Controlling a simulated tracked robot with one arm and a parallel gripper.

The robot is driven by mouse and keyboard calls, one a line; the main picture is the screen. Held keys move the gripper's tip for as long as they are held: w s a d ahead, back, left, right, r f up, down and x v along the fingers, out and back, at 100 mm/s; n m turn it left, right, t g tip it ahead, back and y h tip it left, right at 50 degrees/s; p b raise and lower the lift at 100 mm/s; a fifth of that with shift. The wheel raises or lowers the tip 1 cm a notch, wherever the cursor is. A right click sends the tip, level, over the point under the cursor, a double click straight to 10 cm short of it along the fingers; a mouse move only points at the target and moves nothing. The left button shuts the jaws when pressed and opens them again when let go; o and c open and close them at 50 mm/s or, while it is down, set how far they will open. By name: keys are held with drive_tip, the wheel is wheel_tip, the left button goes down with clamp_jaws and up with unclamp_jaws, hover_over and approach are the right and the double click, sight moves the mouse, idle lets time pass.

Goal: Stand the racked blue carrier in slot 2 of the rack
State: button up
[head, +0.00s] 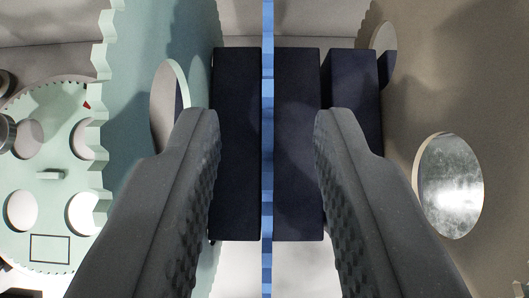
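The blue carrier (267,150) is seen edge-on as a thin upright strip, running from the top to the bottom of the head view. It stands in the narrow gap between dark navy blocks of the rack (237,150). My gripper (267,125) is open, with one grey finger on each side of the blue carrier. Clear space shows between each finger and the carrier, so neither touches it. The finger pads overlap the dark blocks in the picture. No slot numbers are visible.
A pale green toothed carrier (150,60) stands close on the left, and a tan carrier (430,90) with round holes stands close on the right. Another mint disc (55,150) with several holes and a red mark is at far left. A further dark block (350,85) sits right.

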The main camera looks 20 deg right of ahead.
drive_tip(key=v, duration=1)
drive_tip(key=s+d+r+n+t+y, duration=0.1)
drive_tip(key=s+d+r+t, duration=0.1)
drive_tip(key=r, duration=0.6)
drive_tip(key=s+d+r+n+t+y, duration=0.1)
drive_tip(key=s+d+r+t, duration=0.1)
drive_tip(key=s+r, duration=0.3)
drive_tip(key=s+d+r+n+t, duration=0.1)
drive_tip(key=s+r, duration=0.3)
drive_tip(key=r, duration=0.9)
drive_tip(key=shift+d+n+t+y, duration=0.3)
drive_tip(key=shift+d+t+y, duration=0.15)
drive_tip(key=shift+t, duration=0.45)
